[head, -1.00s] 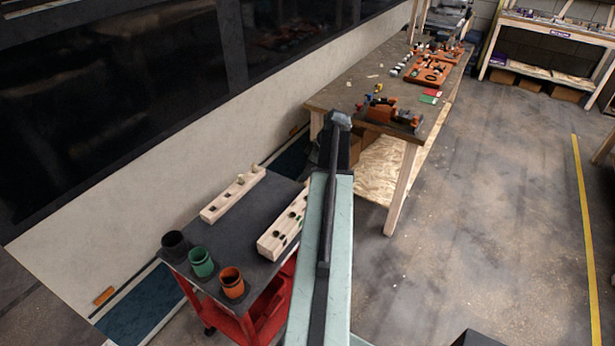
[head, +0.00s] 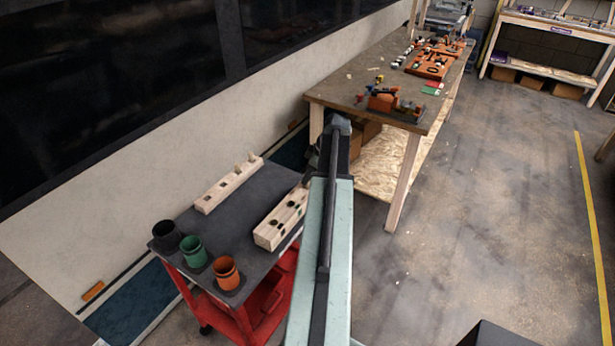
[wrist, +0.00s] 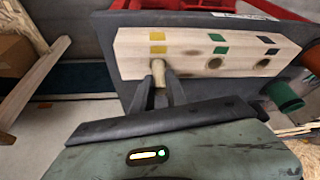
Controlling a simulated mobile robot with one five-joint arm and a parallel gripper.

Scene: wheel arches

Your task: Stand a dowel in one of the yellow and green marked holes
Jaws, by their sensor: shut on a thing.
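My gripper (wrist: 157,88) is shut on a pale dowel (wrist: 158,68) in the wrist view. The dowel's far end is at the hole below two yellow marks on a wooden block (wrist: 190,70); I cannot tell if it is inside. In the head view this block (head: 267,236) lies at the cart's right side, partly behind my arm, which hides my gripper. A second wooden block (head: 212,195) with pale dowels (head: 237,168) lies farther left.
The dark cart top (head: 215,238) carries a black cup (head: 166,236), a green cup (head: 193,250) and an orange cup (head: 226,272) at its near edge. A workbench (head: 350,90) with tools stands beyond. Floor to the right is open.

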